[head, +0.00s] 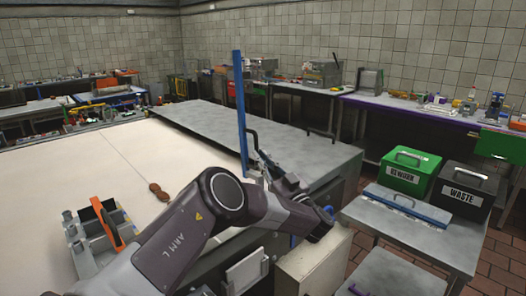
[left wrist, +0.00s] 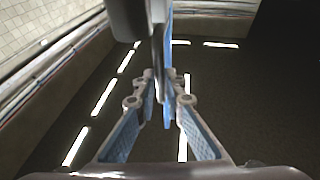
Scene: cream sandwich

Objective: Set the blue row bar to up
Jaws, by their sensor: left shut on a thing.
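The blue row bar (head: 240,110) stands upright in the head view, at the edge between the pale work surface and the grey metal counter. A dark handle shows at its lower part. My left gripper (head: 259,168) is at this lower part, with its fingers shut on the handle side of the bar. In the left wrist view the fingers (left wrist: 160,85) close around a dark piece with the blue bar (left wrist: 168,60) beside it. The exact contact is partly hidden. My right gripper is not in view.
A pale work surface (head: 60,190) lies left, with a brown item (head: 158,191) on it. A metal fixture with an orange plate (head: 105,222) stands at front left. Green rework (head: 410,172) and black waste (head: 468,190) bins stand right.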

